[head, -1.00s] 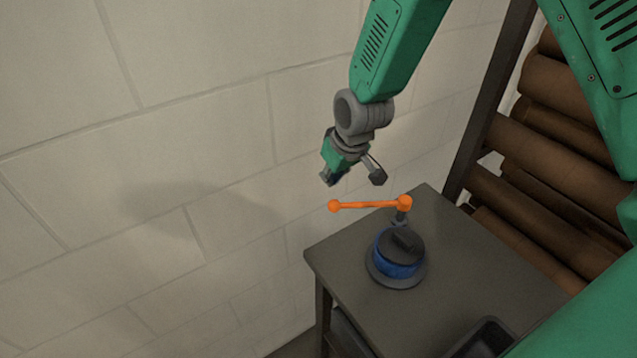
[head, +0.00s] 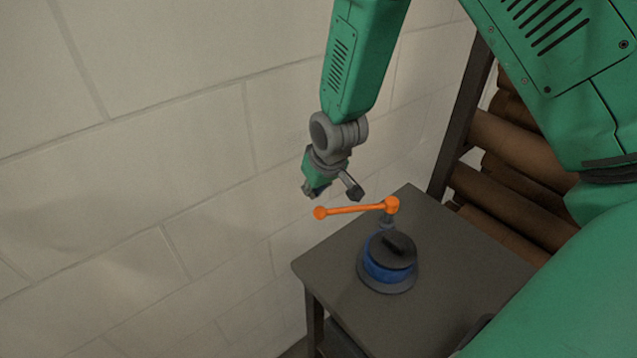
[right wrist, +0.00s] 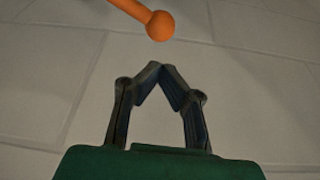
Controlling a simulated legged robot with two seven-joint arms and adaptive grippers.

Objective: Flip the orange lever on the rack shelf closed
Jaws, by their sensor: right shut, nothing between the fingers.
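The orange lever (head: 355,209) stands on a blue and dark grey round base (head: 388,265) on top of the rack shelf (head: 450,265). Its bar points left from the pivot, over the shelf's left edge, with a ball at its free end. The right wrist view shows that ball end (right wrist: 159,25) beyond my fingertips, apart from them. My right gripper (head: 332,194) hangs just above and behind the lever's free half, near the wall. Its fingertips (right wrist: 160,72) meet, with nothing between them. My left gripper is not in view.
A pale block wall (head: 130,200) runs along the left and behind the shelf. A dark rack post (head: 462,115) and stacked brown rollers (head: 525,150) stand at the right. The shelf top right of the base is clear. My green arm parts cover the right side.

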